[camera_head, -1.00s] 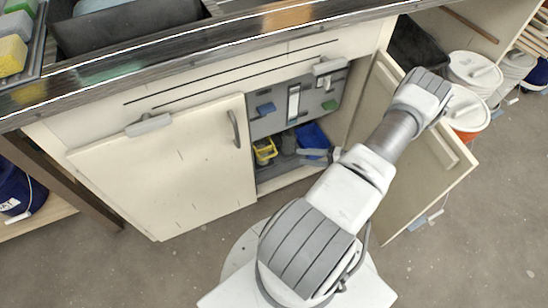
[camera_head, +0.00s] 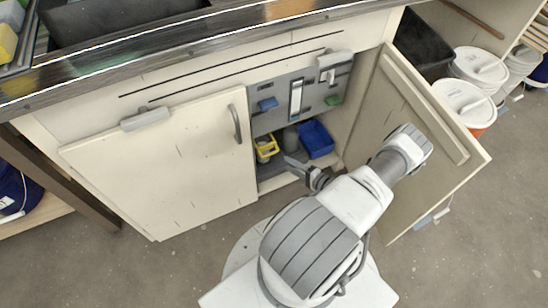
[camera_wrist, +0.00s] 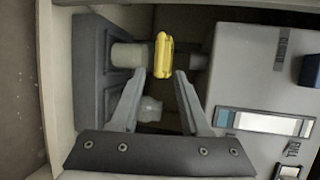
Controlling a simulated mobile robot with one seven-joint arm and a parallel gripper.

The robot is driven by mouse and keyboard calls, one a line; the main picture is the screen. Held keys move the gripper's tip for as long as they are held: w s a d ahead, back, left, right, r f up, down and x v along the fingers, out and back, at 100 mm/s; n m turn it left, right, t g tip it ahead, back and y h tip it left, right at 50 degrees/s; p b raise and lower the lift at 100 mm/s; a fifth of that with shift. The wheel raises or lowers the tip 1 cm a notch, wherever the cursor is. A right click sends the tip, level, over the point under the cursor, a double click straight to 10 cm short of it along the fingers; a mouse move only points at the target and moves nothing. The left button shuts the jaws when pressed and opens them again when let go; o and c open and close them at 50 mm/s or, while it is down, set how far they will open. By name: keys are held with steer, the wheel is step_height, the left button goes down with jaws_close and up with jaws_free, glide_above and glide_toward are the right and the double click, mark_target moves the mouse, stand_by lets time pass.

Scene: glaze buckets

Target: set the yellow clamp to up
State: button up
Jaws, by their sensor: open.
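The yellow clamp (camera_wrist: 164,55) is in the wrist view, a narrow upright oval across a pale grey cylinder beside a dark grey block. My gripper (camera_wrist: 160,73) is open, its two fingertips either side of the clamp's near end in that picture. I cannot tell how deep they reach or whether they touch it. In the head view my gripper (camera_head: 290,163) reaches into the open cabinet. A yellow thing (camera_head: 265,148) shows low inside there, left of the fingers; it is too small to tell the clamp's setting.
A blue bin (camera_head: 315,140) stands inside the cabinet. A grey panel (camera_head: 312,88) with a pale strip and small blue and green blocks is on its back wall. The left door (camera_head: 165,170) is shut; the right door (camera_head: 420,140) is open beside my arm. White-lidded buckets (camera_head: 463,98) stand beyond.

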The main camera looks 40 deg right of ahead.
mark_target(272, 154)
steer(key=b+x, duration=0.2)
steer(key=x, duration=0.6)
steer(key=shift+w, duration=0.3)
steer(key=shift+a, duration=0.1)
jaws_close()
stand_by(0.9)
